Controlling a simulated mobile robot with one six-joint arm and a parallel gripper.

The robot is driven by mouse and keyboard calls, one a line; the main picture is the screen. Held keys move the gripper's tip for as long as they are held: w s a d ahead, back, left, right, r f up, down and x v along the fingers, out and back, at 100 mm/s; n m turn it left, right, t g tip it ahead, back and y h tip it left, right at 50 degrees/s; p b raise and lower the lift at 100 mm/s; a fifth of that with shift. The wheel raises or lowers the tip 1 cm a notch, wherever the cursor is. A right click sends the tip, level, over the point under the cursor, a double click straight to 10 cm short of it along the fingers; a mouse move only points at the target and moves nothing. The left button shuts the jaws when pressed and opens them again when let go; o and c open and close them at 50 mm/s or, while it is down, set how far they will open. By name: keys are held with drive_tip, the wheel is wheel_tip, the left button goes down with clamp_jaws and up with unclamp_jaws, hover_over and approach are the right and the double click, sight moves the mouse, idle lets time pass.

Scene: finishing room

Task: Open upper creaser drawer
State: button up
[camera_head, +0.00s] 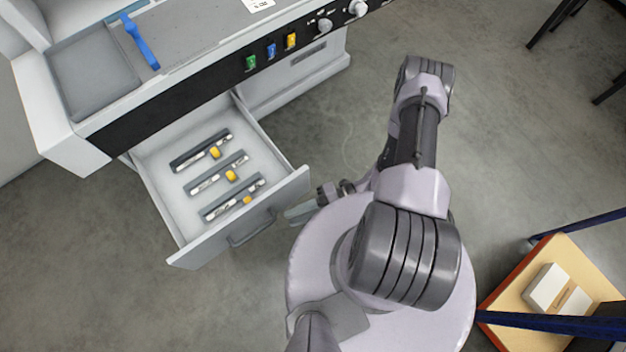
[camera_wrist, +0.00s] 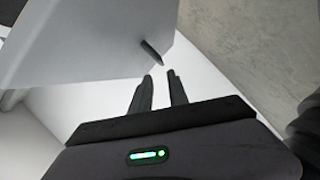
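The creaser (camera_head: 190,85) is a light grey machine with a black control strip. Its drawer (camera_head: 165,205) is pulled out, and several dark bars with yellow knobs lie inside it. The drawer front has a grey bar handle (camera_head: 252,228).
A blue lever (camera_head: 140,42) lies on the creaser top. Green, blue and yellow switches (camera_head: 271,50) and knobs sit on the control strip. A wooden-topped table (camera_head: 520,285) with white blocks stands at the lower right. Grey floor is clear between creaser and my arm.

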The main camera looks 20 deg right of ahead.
drive_tip(key=v, duration=0.5)
